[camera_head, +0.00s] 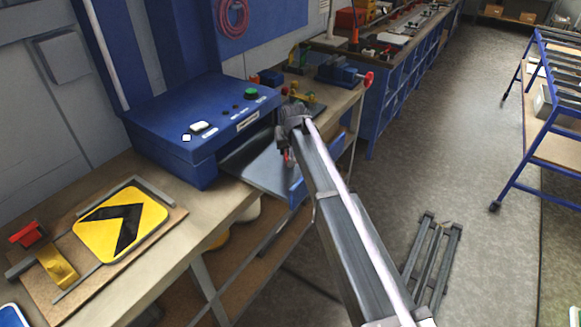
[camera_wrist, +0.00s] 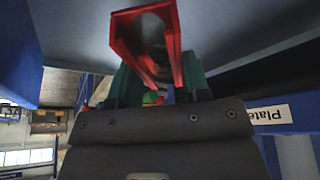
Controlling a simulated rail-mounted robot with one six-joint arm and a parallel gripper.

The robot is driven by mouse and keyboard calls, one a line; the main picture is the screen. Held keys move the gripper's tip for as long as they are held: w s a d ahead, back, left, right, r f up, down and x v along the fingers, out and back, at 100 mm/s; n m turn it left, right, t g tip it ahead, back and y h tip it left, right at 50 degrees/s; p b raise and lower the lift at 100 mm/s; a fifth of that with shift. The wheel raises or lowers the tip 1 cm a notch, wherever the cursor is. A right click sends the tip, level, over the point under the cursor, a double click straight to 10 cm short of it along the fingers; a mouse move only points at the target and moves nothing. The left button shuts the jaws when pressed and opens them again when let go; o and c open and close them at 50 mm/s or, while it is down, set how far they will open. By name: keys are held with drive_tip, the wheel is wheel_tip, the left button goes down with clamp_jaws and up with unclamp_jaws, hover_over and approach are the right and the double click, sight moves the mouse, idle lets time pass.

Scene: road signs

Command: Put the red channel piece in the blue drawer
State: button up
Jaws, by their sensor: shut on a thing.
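The red channel piece (camera_wrist: 146,42) is a U-shaped red part, held between the green fingers of my gripper (camera_wrist: 158,82) in the wrist view. My gripper is over the right part of the open drawer. I cannot tell whether the piece touches the drawer floor.
The blue cabinet (camera_head: 190,120) with a green button stands on the wooden bench. A yellow arrow sign (camera_head: 122,224) lies in a fixture at the left. A vise (camera_head: 338,72) and small tools stand behind the drawer.

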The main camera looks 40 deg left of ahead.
drive_tip(key=shift+f, duration=0.15)
wheel_tip(320, 180, down, 4)
drive_tip(key=b, duration=0.3)
drive_tip(key=shift+b, duration=0.4)
drive_tip(key=shift+d+r+p, duration=0.1)
drive_tip(key=shift+r+p, duration=0.2)
drive_tip(key=shift+r, duration=0.05)
drive_tip(key=shift+c, duration=0.4)
drive_tip(key=shift+f, duration=0.25)
drive_tip(key=o, duration=1.2)
drive_tip(key=shift+r, duration=0.1)
